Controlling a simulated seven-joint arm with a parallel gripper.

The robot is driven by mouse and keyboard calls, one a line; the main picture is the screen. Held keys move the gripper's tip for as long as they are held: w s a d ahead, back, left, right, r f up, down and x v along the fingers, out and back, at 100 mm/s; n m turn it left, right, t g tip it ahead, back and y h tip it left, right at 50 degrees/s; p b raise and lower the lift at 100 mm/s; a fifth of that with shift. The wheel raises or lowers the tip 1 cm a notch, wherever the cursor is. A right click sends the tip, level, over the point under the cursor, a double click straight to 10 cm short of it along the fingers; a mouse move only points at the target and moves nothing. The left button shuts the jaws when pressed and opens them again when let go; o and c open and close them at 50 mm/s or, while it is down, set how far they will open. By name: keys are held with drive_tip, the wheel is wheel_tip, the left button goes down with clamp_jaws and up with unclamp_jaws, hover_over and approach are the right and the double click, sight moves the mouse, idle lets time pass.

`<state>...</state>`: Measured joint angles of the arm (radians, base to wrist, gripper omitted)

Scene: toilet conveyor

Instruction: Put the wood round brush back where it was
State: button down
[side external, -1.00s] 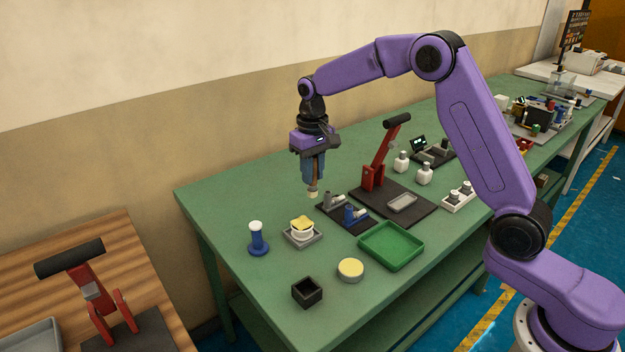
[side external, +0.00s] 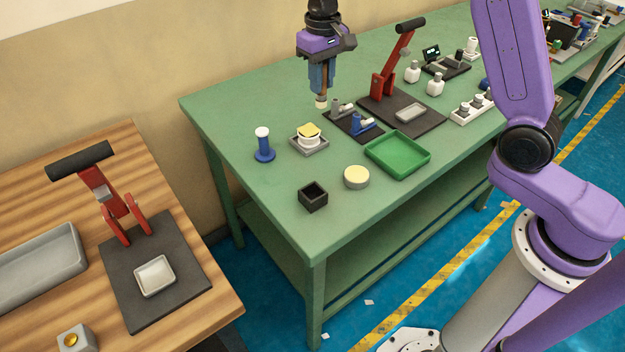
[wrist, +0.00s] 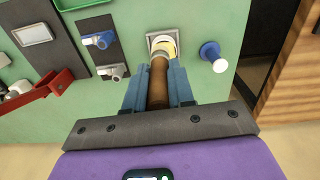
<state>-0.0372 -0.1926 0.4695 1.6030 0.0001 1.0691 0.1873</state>
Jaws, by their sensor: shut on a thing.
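The wood round brush (side external: 321,98) has a brown handle and a pale round tip. My gripper (side external: 321,88) is shut on its handle and holds it upright, tip down, above the green table. In the side view its tip appears just left of the dark plate with grey and blue fittings. In the wrist view, the brown handle (wrist: 158,84) lies between the two blue fingers (wrist: 157,88). Its tip overlaps the view of a grey tray with a yellow-topped round piece, so the gap to that tray cannot be told.
The grey tray (side external: 323,146) stands beside a blue stand with a white top (side external: 263,145). A black square cup (side external: 313,203), a yellow-topped tin (side external: 356,178) and a green tray (side external: 422,157) stand nearer the front edge. A red lever press (side external: 391,70) stands behind. The table's front left is clear.

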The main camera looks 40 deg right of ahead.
drive_tip(key=s+a+n, duration=0.1)
drive_tip(key=s+a, duration=0.2)
drive_tip(key=s, duration=0.9)
drive_tip(key=s+a+n, duration=0.2)
drive_tip(key=s, duration=1)
drive_tip(key=shift+w+a+f, duration=1.05)
drive_tip(key=shift+w+f, duration=1)
drive_tip(key=shift+f, duration=0.15)
drive_tip(key=shift+w+a+f, duration=1.05)
drive_tip(key=shift+w+f, duration=1)
drive_tip(key=shift+f, duration=0.15)
drive_tip(key=shift+w+a+f, duration=1.05)
drive_tip(key=shift+w+f, duration=1)
drive_tip(key=shift+f, duration=0.15)
drive_tip(key=shift+f, duration=0.15)
drive_tip(key=c, duration=1)
unclamp_jaws()
drive_tip(key=shift+o, duration=0.2)
